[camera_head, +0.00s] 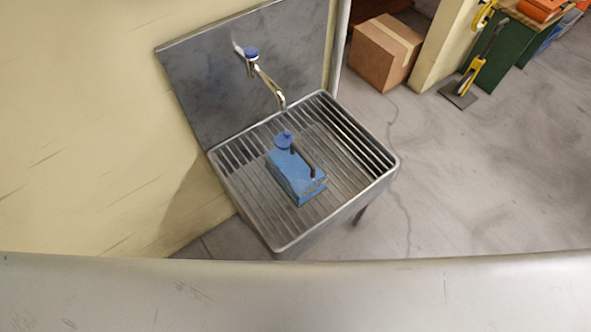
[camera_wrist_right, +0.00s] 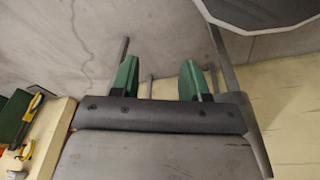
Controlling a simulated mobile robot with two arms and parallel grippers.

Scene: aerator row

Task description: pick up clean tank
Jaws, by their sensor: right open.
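A blue tank (camera_head: 297,177) with a round blue cap and a dark handle or hose sits in the ribbed metal sink (camera_head: 236,196), under the faucet. No gripper shows in the head view, so none is near the tank there. My right gripper (camera_wrist_right: 159,82) shows in the right wrist view with its two green fingers apart and nothing between them. The tank is not in the right wrist view. My left gripper is not in view.
A faucet (camera_head: 265,80) juts from the metal backsplash (camera_head: 215,85) above the sink. A cardboard box (camera_head: 383,52) and a green cabinet (camera_head: 500,58) with yellow tools stand at the back right. The grey floor (camera_head: 490,170) right of the sink is clear.

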